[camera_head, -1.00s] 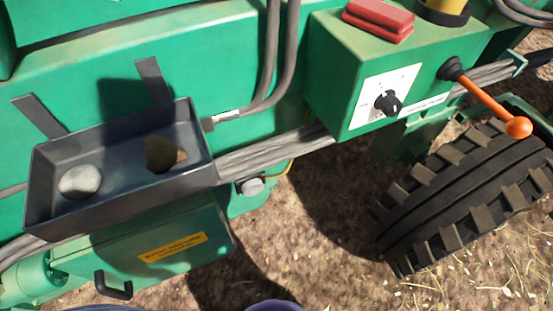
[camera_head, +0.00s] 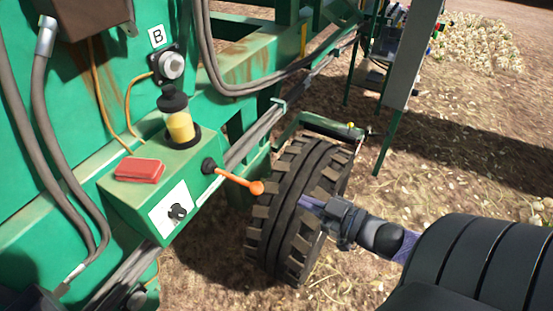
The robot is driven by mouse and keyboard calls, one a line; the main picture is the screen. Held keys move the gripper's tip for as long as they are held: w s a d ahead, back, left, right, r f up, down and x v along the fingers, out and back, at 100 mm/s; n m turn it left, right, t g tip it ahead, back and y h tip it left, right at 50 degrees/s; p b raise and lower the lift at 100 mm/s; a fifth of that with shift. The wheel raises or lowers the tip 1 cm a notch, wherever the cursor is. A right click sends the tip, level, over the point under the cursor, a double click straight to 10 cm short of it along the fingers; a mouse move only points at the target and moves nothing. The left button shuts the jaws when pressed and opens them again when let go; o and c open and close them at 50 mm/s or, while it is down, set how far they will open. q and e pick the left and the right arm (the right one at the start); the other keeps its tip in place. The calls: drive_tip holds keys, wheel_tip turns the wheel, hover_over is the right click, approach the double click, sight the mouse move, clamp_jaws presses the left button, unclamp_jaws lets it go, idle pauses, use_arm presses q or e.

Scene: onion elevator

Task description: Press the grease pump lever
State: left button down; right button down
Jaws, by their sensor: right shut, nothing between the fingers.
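The grease pump lever (camera_head: 235,180) is an orange rod with a round orange knob. It sticks out to the right from a black boot on the side of a green box (camera_head: 130,205). A yellow reservoir (camera_head: 181,127) with a black cap stands on top of this box. My right gripper (camera_head: 304,202) comes in from the right, in front of the tyre. Its fingers are shut and empty, and they point left toward the knob, with a visible gap between. My left gripper is not in view.
A large black tyre (camera_head: 284,225) stands just right of the lever. Hoses (camera_head: 50,150) run down the green machine at left. Open soil (camera_head: 480,150) lies to the right.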

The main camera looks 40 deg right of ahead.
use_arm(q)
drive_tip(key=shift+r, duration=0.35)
use_arm(e)
drive_tip(key=r, duration=0.1)
drive_tip(key=r+y, duration=0.1)
drive_tip(key=shift+w+a+r+n, duration=0.15)
drive_tip(key=shift+a+r+n, duration=0.15)
drive_tip(key=shift+a, duration=0.1)
use_arm(q)
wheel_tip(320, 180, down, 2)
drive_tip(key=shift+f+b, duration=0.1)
drive_tip(key=shift+b, duration=1)
use_arm(e)
drive_tip(key=w+a+f, duration=0.3)
drive_tip(key=w+f, duration=0.1)
drive_tip(key=w, duration=0.6)
drive_tip(key=shift+w+f, duration=0.2)
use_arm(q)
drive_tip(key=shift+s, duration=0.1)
